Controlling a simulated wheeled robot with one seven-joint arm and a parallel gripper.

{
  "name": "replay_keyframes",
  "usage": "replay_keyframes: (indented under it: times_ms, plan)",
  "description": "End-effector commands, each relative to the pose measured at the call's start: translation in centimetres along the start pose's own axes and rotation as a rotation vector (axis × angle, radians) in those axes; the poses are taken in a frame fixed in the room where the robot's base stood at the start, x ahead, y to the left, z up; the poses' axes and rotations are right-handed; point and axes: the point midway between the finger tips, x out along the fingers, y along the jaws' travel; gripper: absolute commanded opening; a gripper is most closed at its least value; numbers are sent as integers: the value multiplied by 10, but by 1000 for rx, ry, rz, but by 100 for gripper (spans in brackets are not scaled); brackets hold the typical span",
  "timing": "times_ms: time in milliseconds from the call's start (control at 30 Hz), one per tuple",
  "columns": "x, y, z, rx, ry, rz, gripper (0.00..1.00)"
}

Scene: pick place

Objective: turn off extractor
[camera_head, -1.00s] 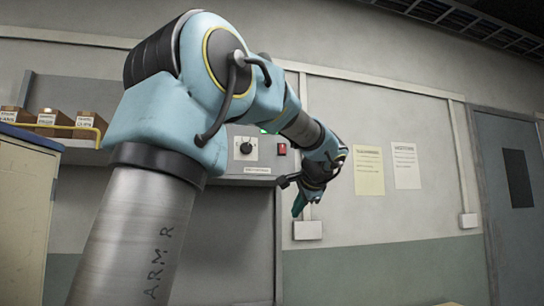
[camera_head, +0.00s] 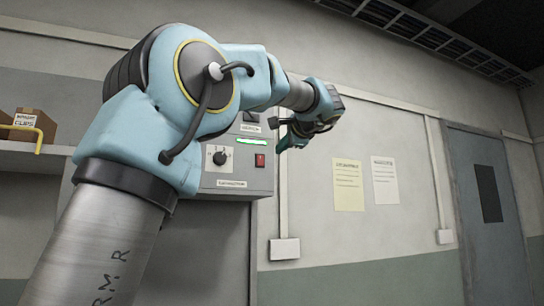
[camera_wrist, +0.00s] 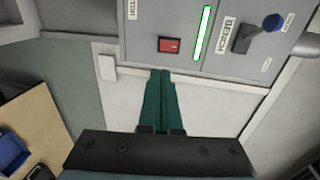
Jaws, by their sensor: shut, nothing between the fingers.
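A grey control box (camera_head: 240,183) is on the wall, partly hidden behind my arm in the head view. It carries a black dial (camera_head: 219,157), a red switch (camera_head: 260,160) and a lit green bar (camera_head: 251,142). In the wrist view the red switch (camera_wrist: 170,45) and lit green bar (camera_wrist: 202,33) sit beside a label reading BENCH and a lever with a blue knob (camera_wrist: 272,22). No label reading extractor is legible. My gripper (camera_head: 287,145) is shut and empty, to the right of the box. In the wrist view its green fingertips (camera_wrist: 160,72) appear just below the red switch, apart from it.
Two paper notices (camera_head: 348,184) hang on the wall to the right, before a grey door (camera_head: 482,190). A small white wall box (camera_head: 285,248) is low on the wall. A shelf with brown boxes (camera_head: 32,126) is at left. A blue bin (camera_wrist: 12,152) shows in the wrist view.

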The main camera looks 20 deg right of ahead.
Motion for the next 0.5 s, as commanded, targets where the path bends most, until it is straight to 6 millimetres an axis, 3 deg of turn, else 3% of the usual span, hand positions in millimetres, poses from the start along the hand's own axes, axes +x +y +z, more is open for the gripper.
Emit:
replay_keyframes:
  times_ms: [500]
  plan:
    - [98, -4, 1, 3, -3, 3, 0]
